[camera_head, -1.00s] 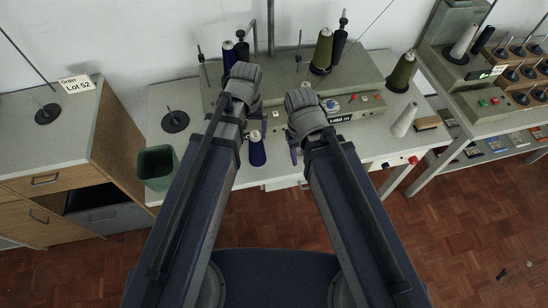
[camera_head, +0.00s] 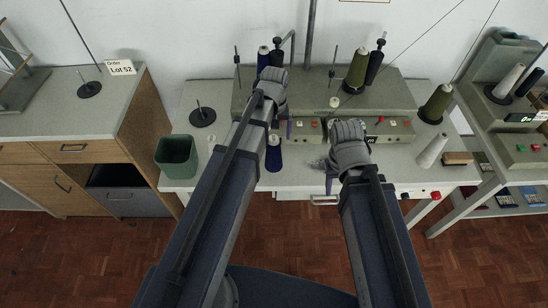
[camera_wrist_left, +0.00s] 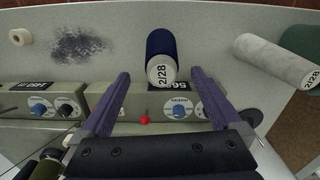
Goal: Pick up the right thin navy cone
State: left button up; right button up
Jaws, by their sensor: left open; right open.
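A navy cone (camera_head: 274,158) stands on the table in front of the grey machine. In the left wrist view this navy cone (camera_wrist_left: 161,45) has a pale end marked 2/28 and lies ahead of the fingers, framed between them but not gripped. A second navy cone (camera_head: 263,60) stands on the machine's back left. My left gripper (camera_head: 276,122) is over the table by the front cone, its fingers mostly hidden by the arm; in the wrist view it is open and empty (camera_wrist_left: 163,80). My right gripper (camera_head: 329,172) is open near the table's front edge.
A pale grey cone (camera_wrist_left: 272,58) lies to one side of the navy cone in the wrist view. A dark green bin (camera_head: 177,157) is at the table's left end. Olive cones (camera_head: 356,70) (camera_head: 436,103) and a white cone (camera_head: 431,150) are further right. A dark smudge marks the tabletop (camera_wrist_left: 82,47).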

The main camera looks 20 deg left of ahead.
aim_at(274, 145)
pick_arm(q)
jog(key=shift+s+f+b, duration=0.15)
jog(key=shift+f+b, duration=1.15)
jog(key=shift+b, duration=0.05)
jog(key=shift+s+f+b, duration=0.1)
jog(key=shift+f+b, duration=1.2)
jog(key=shift+r, duration=0.1)
grip_shut()
